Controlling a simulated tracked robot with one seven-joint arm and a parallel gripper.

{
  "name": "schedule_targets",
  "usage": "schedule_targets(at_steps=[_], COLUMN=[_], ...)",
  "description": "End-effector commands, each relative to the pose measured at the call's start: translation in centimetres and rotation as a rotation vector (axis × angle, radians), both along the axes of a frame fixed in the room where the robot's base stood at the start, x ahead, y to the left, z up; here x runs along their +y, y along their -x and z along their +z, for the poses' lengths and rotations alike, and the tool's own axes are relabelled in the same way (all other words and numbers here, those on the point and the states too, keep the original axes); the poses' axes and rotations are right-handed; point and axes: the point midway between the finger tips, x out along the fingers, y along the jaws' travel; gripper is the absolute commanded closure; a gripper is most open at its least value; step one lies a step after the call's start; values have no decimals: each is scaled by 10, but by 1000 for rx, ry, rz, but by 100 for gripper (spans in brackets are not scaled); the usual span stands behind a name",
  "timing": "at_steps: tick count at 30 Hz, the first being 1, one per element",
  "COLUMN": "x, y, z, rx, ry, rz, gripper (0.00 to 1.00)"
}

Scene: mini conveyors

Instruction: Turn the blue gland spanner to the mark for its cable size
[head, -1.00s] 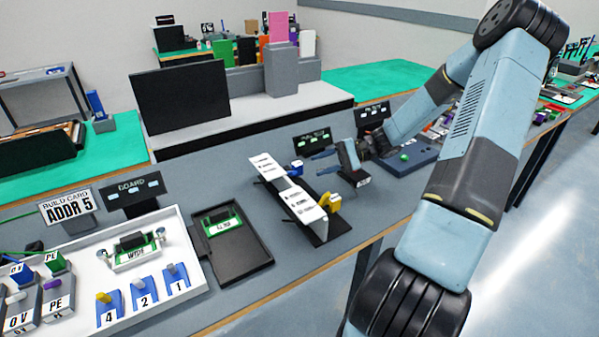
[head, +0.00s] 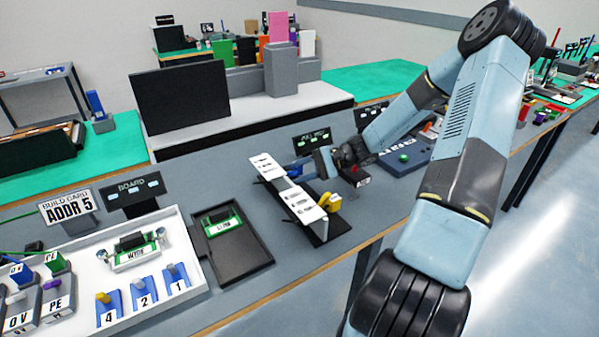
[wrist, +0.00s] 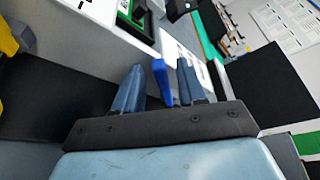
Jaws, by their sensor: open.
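The blue gland spanner (wrist: 160,78) stands between the two fingers of my gripper (wrist: 158,85) in the wrist view. The fingers are open around it, with a narrow gap visible on each side. In the head view my gripper (head: 303,169) is at the far end of the white marked panel (head: 303,203), and it mostly hides the blue spanner there. The panel carries printed marks too small to read. A yellow spanner (head: 330,202) is at the panel's near end; a yellow part (wrist: 8,38) also shows at the wrist view's left edge.
A dark display (head: 311,141) stands behind the gripper. A black tray (head: 245,250) with a green board lies left of the panel. A white tray (head: 200,283) with blue numbered blocks is farther left. A blue fixture plate (head: 408,158) lies to the right, beyond the arm.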

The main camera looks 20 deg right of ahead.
Motion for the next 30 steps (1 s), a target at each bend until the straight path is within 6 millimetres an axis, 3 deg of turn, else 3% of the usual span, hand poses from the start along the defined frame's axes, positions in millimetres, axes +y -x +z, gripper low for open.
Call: schedule_targets(at_steps=[2,14,30], x=[0,0,-1], y=[0,0,0], z=[0,0,0], rx=[0,0,2], ry=[0,1,2], rz=[0,-1,-2], gripper=[61,99,100])
